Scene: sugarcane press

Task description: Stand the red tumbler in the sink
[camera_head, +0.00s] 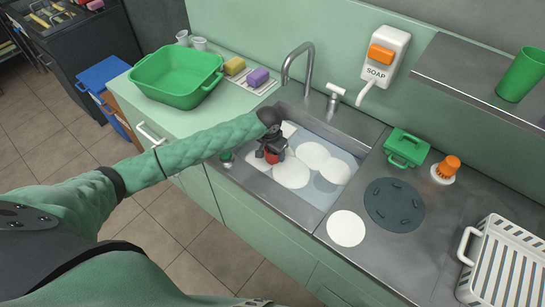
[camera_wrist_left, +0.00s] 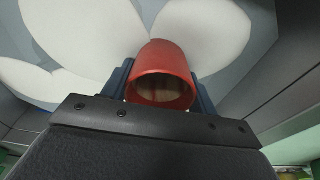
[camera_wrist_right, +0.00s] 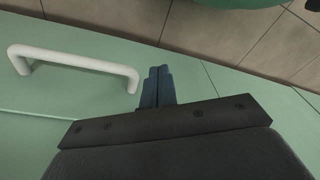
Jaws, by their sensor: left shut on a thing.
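The red tumbler (camera_head: 272,157) is between the fingers of my left gripper (camera_head: 270,150), over the left part of the sink (camera_head: 337,135). In the left wrist view the tumbler (camera_wrist_left: 162,75) is gripped at its sides, with its open mouth towards the wrist. Several white round plates (camera_head: 291,171) lie in the sink below and around it. I cannot tell whether the tumbler touches them. My right gripper (camera_wrist_right: 157,88) is shut and empty, in front of a green cabinet front.
A tap (camera_head: 298,62) stands at the sink's back edge. A green tub (camera_head: 176,75) and sponges (camera_head: 234,66) are on the left counter. A green box (camera_head: 406,148), an orange-topped item (camera_head: 446,168) and a white rack (camera_head: 508,260) stand to the right. A white cabinet handle (camera_wrist_right: 75,62) is near my right gripper.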

